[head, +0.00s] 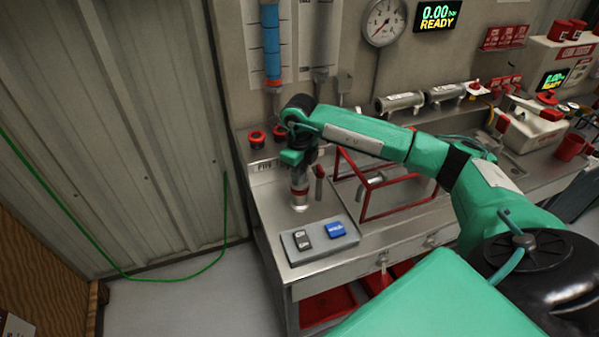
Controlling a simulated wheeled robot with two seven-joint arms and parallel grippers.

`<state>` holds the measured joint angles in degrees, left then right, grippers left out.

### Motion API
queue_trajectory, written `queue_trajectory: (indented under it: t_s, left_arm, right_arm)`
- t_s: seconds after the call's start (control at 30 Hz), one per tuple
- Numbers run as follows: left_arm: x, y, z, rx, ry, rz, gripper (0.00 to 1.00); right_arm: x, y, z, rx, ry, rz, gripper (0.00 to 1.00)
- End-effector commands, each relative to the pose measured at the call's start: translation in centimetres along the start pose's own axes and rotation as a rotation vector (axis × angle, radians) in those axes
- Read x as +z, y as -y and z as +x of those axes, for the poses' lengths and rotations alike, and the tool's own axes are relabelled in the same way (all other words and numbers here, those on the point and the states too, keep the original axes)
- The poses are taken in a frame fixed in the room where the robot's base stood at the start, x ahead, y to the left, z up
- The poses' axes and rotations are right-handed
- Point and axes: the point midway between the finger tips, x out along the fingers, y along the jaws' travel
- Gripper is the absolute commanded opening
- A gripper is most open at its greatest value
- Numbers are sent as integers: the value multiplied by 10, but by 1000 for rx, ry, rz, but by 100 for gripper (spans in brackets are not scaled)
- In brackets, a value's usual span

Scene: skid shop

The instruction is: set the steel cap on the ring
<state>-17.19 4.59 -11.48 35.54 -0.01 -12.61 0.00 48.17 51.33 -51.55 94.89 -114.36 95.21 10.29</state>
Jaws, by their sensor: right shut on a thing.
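My right gripper (299,172) points down over the left part of the steel bench and is shut on what looks like the steel cap, mostly hidden by the dark fingers. Directly below it is a short steel cylinder (299,202) with a red ring (299,192) around its top, standing on the bench top. I cannot tell whether the cap touches the ring or hangs just above it. My left gripper is not in view.
A grey panel with a blue block (336,230) lies at the bench's front edge. A red frame (372,205) stands close to the right of the cylinder. Two red round parts (257,138) sit behind left. A gauge (385,22) hangs on the wall.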

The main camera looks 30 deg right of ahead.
Motion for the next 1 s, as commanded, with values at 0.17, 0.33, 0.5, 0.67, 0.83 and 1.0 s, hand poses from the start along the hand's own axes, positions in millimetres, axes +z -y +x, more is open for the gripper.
queue_trajectory:
  t_s: [0.17, 0.33, 0.5, 0.67, 0.83, 1.0]
  left_arm:
    - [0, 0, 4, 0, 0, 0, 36]
    - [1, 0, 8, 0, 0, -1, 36]
    - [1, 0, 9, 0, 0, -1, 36]
    - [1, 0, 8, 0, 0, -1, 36]
    - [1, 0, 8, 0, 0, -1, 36]
    - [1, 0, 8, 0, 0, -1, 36]
  right_arm:
    - [0, 0, 3, 0, 0, 0, 9]
    - [0, 0, 8, 0, 1, 0, 9]
    - [0, 0, 8, 0, 1, 0, 9]
    - [0, 0, 8, 0, 1, 0, 9]
    - [0, 0, 8, 0, 0, 0, 41]
    - [0, 0, 8, 0, 0, 0, 49]
